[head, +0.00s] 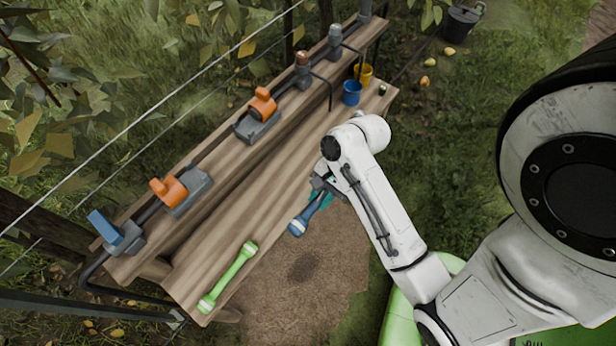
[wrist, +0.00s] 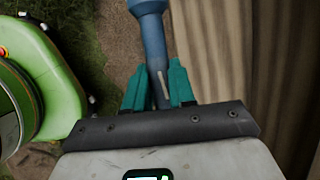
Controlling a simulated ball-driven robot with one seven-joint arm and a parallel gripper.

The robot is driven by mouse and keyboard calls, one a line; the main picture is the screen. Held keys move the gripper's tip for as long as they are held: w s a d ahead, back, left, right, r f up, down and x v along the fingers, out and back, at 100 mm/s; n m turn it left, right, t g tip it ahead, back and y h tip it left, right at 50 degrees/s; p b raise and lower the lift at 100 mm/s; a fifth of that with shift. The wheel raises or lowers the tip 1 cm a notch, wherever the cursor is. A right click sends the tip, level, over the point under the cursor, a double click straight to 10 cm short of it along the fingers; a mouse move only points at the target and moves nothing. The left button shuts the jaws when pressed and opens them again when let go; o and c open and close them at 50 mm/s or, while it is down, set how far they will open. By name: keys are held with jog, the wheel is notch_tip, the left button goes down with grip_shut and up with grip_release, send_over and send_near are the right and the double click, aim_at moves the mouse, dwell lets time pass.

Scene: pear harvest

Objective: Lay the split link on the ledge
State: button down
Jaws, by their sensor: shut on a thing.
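My gripper (head: 318,196) is shut on a blue link (head: 304,216), which hangs out beyond the fingers toward the lower left, with a pale band near its end. In the wrist view the teal fingers (wrist: 160,92) close around its narrow shaft (wrist: 153,40), where a pale slit-like mark shows. I take this blue piece as the split link. The wooden ledge (head: 262,215) is the lower plank; the link appears just off its front edge, over bare ground. The ledge also shows at right in the wrist view (wrist: 285,60). Its height over the ledge is unclear.
A green link (head: 230,276) lies on the near-left part of the ledge. A blue cup (head: 352,93) and a yellow cup (head: 363,74) stand near the far end. The upper plank carries orange-handled clamps (head: 262,106) and a pipe. The ledge's middle is clear.

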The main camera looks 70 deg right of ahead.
jog(key=f, duration=0.1)
jog(key=f+b, duration=0.1)
jog(key=s+f, duration=0.1)
jog(key=shift+d+b, duration=0.3)
jog(key=shift+b, duration=0.05)
jog(key=w+d+f+b, duration=0.3)
jog(key=w+f, duration=0.2)
jog(key=w, duration=0.4)
jog(key=b, duration=0.3)
send_over(285, 199)
jog(key=s+d, duration=0.1)
notch_tip(285, 199, down, 5)
jog(key=shift+d+r, duration=0.1)
jog(key=shift+d, duration=0.05)
jog(key=shift+f+b, duration=0.65)
jog(key=shift+f, duration=0.95)
jog(key=shift+f, duration=0.2)
jog(key=c, duration=1.2)
grip_release()
jog(key=shift+f, duration=0.1)
